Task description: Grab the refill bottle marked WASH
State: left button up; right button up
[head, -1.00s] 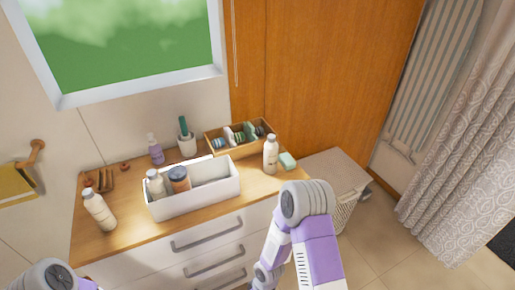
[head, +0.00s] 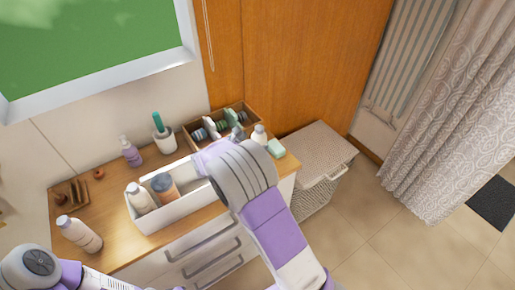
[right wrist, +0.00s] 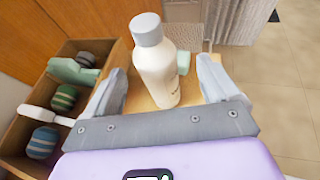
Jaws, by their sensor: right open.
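A white bottle with a grey cap (right wrist: 155,70) stands upright on the wooden top in the right wrist view, between the spread fingers of my right gripper (right wrist: 163,72). The gripper is open, with a gap visible between each finger and the bottle. Small dark print on the bottle is too small to read. In the head view the same bottle (head: 259,136) is partly hidden by my right arm. Two similar white bottles stand elsewhere: one at the left end (head: 80,235), one in the white box (head: 141,199). Only part of my left arm shows, at the lower left; its gripper is out of view.
The white box (head: 152,225) also holds a jar with a dark lid (head: 165,188). A wooden divided tray (right wrist: 22,110) with rolled items lies beside the bottle. A green bar (head: 276,148) sits close behind it. A wicker basket (head: 318,152) stands right of the cart.

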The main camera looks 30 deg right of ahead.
aim_at(262, 136)
jog(key=x, duration=0.5)
jog(key=b+x, duration=0.1)
jog(key=x, duration=0.1)
jog(key=shift+w+d+r, duration=0.15)
jog(key=shift+w, duration=0.2)
jog(key=shift+c, duration=0.3)
jog(key=c, duration=1.2)
